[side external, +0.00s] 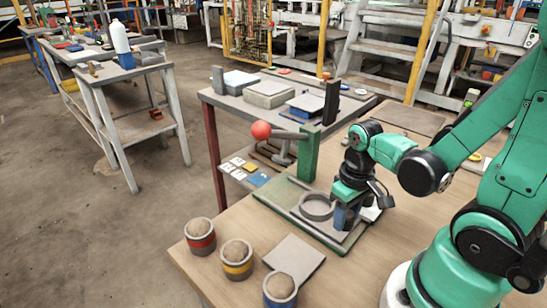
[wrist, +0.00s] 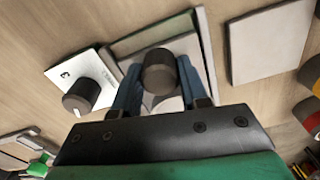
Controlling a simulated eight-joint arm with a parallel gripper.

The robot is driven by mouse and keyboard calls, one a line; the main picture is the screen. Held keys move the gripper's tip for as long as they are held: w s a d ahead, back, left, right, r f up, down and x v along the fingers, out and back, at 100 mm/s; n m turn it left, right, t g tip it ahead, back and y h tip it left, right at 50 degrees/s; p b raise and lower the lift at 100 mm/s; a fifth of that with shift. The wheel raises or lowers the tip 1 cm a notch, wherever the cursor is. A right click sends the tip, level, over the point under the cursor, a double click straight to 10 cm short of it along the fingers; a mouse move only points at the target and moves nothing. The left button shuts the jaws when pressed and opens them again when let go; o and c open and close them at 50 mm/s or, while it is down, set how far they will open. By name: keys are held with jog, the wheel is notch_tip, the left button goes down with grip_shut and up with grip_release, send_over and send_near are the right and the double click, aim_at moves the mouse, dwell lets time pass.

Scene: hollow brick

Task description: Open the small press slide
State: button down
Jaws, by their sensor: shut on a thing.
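The small press has a flat green-edged base (side external: 282,207) on the wooden table, a green post (side external: 307,153) and a lever with a red ball (side external: 261,130). A grey ring (side external: 317,206) sits on its slide bed. My gripper (side external: 346,221) is low at the right end of the bed, beside the ring. In the wrist view, its blue fingers (wrist: 160,88) are shut on a dark round knob (wrist: 159,70), one on each side. The knob is hidden behind the fingers in the side view. Part of the base (wrist: 151,40) shows behind the knob.
Cups with red (side external: 200,236), yellow (side external: 237,260) and blue (side external: 280,289) bands stand near the front edge, beside a flat grey plate (side external: 294,256). In the wrist view, a dial (wrist: 82,95) on a white plate lies left of the fingers.

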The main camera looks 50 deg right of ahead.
jog(key=shift+s, duration=0.3)
jog(key=shift+c, duration=2.3)
grip_release()
jog(key=shift+r, duration=0.15)
jog(key=shift+r, duration=2.65)
